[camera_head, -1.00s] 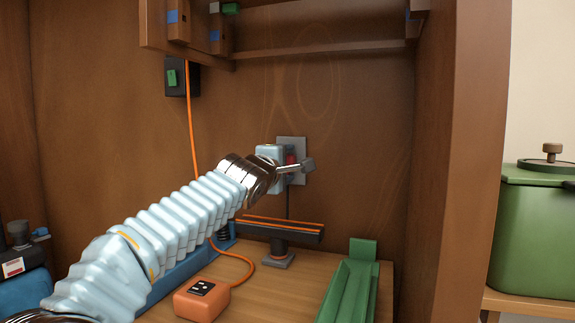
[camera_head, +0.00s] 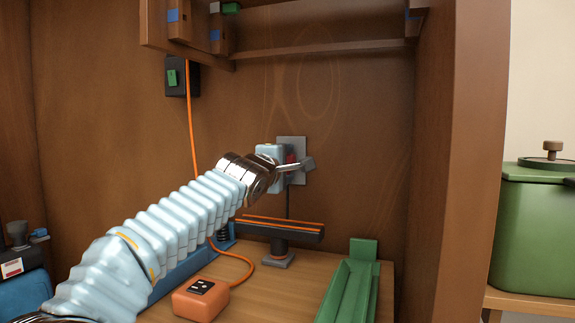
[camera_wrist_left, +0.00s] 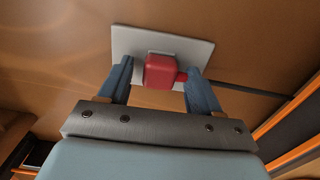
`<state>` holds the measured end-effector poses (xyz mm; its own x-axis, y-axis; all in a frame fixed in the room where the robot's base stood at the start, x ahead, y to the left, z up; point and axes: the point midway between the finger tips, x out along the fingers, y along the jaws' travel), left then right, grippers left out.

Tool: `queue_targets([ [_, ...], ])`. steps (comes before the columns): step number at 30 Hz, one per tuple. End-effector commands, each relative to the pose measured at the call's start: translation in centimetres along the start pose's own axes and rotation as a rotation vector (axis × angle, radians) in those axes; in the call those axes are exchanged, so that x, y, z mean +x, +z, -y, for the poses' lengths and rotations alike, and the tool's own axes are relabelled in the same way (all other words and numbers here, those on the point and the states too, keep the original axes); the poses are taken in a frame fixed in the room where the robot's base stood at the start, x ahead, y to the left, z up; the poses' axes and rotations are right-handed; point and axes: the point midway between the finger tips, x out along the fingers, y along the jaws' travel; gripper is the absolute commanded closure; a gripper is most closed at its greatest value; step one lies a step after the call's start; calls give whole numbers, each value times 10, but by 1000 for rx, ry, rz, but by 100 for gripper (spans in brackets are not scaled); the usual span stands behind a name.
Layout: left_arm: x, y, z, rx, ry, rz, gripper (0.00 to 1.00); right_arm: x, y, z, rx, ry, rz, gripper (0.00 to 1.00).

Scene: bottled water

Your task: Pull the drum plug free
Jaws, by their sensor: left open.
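The red plug (camera_wrist_left: 160,72) sits at the grey wall plate (camera_wrist_left: 203,50) in the left wrist view, with a dark cord leading off to the right. In the head view the wall plate (camera_head: 298,147) is on the back panel, and the plug (camera_head: 291,158) is mostly hidden behind my gripper. My left gripper (camera_head: 296,166) is at the plate. In the left wrist view its open fingers (camera_wrist_left: 158,84) stand on either side of the plug, the right finger close to the plug's side. Whether either finger touches it I cannot tell. My right gripper is not in view.
Below stand a dark bar with orange stripes (camera_head: 280,229), an orange box (camera_head: 201,299) with a cord, and a green tray (camera_head: 350,285). A shelf (camera_head: 320,48) is above. The cabinet's right wall (camera_head: 440,160) is close by. A green pot (camera_head: 535,225) stands outside.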

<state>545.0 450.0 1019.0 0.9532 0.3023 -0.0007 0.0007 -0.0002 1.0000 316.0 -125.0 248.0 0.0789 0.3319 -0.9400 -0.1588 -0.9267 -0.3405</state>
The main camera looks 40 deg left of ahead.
Motion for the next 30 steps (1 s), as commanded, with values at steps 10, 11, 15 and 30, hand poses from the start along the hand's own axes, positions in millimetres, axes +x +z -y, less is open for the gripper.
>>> queue_targets([
  [10, 0, 0, 0, 0, 0, 0, 61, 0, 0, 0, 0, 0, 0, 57],
  [11, 0, 0, 0, 0, 0, 0, 65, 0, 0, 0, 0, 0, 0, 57],
  [15, 0, 0, 0, 0, 0, 0, 87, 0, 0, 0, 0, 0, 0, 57],
  [30, -9, 0, 1, -1, 2, 0, 100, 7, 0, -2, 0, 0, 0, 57],
])
